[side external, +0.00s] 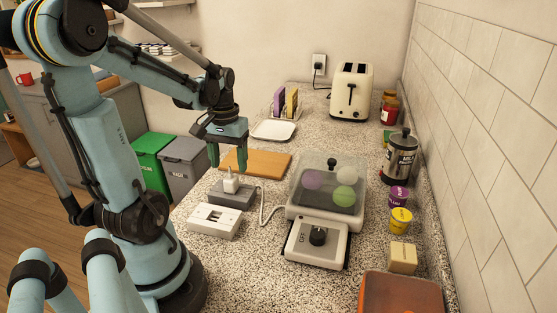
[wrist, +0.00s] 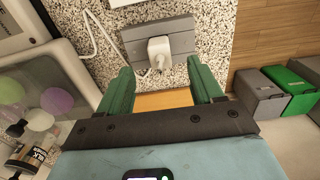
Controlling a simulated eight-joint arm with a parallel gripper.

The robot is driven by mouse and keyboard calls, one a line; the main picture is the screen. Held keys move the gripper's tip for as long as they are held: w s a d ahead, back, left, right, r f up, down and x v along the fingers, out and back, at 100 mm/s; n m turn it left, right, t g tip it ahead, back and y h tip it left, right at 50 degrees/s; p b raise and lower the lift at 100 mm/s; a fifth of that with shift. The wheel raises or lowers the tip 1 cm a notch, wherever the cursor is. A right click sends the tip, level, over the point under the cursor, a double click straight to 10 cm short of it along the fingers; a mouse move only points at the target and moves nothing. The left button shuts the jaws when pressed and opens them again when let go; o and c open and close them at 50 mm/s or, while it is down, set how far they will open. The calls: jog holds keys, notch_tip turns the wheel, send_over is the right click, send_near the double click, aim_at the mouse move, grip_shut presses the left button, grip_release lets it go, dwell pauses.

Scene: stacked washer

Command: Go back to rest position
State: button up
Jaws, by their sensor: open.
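My gripper (side external: 228,158) hangs over the counter above the wooden cutting board (side external: 270,161), with its green fingers pointing down. In the wrist view my gripper (wrist: 165,85) shows its two fingers spread apart with nothing between them. A white plug (wrist: 158,50) sits on a grey socket block (wrist: 183,30) just beyond the fingertips. The same plug (side external: 231,184) and grey block (side external: 241,198) show in the side view, in front of my gripper and apart from it.
A white box (side external: 214,221) lies before the grey block. A steamer-like appliance (side external: 318,241) with coloured balls under a clear lid stands to the right. A toaster (side external: 353,92), kettle-like press (side external: 401,155) and jars line the wall. Green (side external: 152,154) and grey (side external: 184,163) bins stand beside the counter.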

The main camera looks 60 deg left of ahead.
notch_tip(320, 180, up, 6)
jog(key=w+d+m+t, duration=0.3)
jog(key=d+m, duration=0.1)
jog(key=d, duration=0.6)
jog(key=w+d+f+m+t, duration=0.1)
jog(key=w+d+m+t, duration=0.3)
jog(key=d, duration=0.6)
jog(key=shift+w+f+m, duration=0.2)
jog(key=shift+f+m, duration=0.05)
jog(key=shift+m, duration=0.25)
